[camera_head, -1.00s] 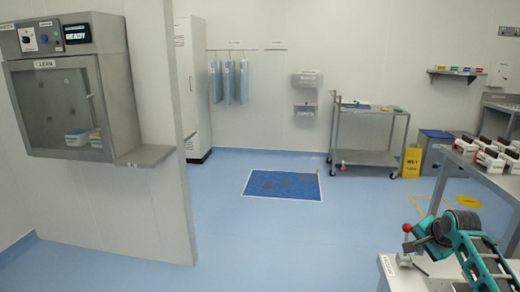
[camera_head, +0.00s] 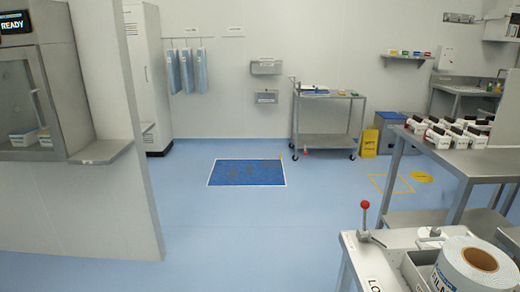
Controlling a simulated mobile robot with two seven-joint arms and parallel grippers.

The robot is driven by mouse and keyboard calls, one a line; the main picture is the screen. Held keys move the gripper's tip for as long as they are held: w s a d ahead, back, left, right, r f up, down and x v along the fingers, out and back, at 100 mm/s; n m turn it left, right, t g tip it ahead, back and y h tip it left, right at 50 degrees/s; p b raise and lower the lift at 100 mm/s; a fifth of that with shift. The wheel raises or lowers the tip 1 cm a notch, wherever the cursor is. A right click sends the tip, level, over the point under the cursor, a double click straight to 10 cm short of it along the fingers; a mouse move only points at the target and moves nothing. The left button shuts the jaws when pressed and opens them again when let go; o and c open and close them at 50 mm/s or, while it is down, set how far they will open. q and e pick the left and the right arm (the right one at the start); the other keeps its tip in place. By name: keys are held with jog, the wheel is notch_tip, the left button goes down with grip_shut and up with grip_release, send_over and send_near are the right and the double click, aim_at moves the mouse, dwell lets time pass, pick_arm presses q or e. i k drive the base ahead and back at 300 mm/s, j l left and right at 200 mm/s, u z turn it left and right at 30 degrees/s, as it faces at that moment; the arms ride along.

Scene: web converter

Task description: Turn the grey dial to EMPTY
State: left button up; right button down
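I cannot make out a grey dial or the word EMPTY in the head view. A grey cabinet (camera_head: 48,55) with a lit READY display (camera_head: 14,22) is cut off at the left edge. A grey bench (camera_head: 392,262) stands at the lower right. It carries a red-knobbed lever (camera_head: 364,206), a small white and grey fitting (camera_head: 431,235) whose details are too small to tell, and a large roll of tape or film (camera_head: 474,266). Neither of my grippers is in view.
A steel table (camera_head: 470,165) with several white boxes stands at the right. A trolley (camera_head: 327,142) and a yellow wet-floor sign (camera_head: 370,143) are at the back. A partition wall (camera_head: 105,140) stands at left. The blue floor in the middle, with a dark blue mat (camera_head: 246,172), is clear.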

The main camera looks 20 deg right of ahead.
aim_at(434, 232)
jog(key=j+z, duration=0.1)
jog(key=z, duration=0.35)
jog(key=j+z, duration=0.1)
jog(key=z, duration=0.4)
jog(key=i+j+z, duration=0.1)
jog(key=z, duration=0.35)
jog(key=j+z, duration=0.1)
jog(key=z, duration=0.4)
jog(key=i+l+z, duration=0.1)
jog(key=l+z, duration=0.4)
jog(key=k+j, duration=0.1)
jog(key=j, duration=0.4)
jog(key=k+j, duration=0.1)
jog(key=j, duration=0.45)
jog(key=j+z, duration=0.1)
jog(key=j, duration=0.85)
jog(key=i+j+z, duration=0.1)
jog(key=j, duration=0.4)
jog(key=i+j, duration=0.15)
jog(key=j, duration=0.15)
jog(key=i+j, duration=0.2)
jog(key=i+j+z, duration=0.1)
jog(key=j, duration=0.25)
jog(key=i, duration=0.05)
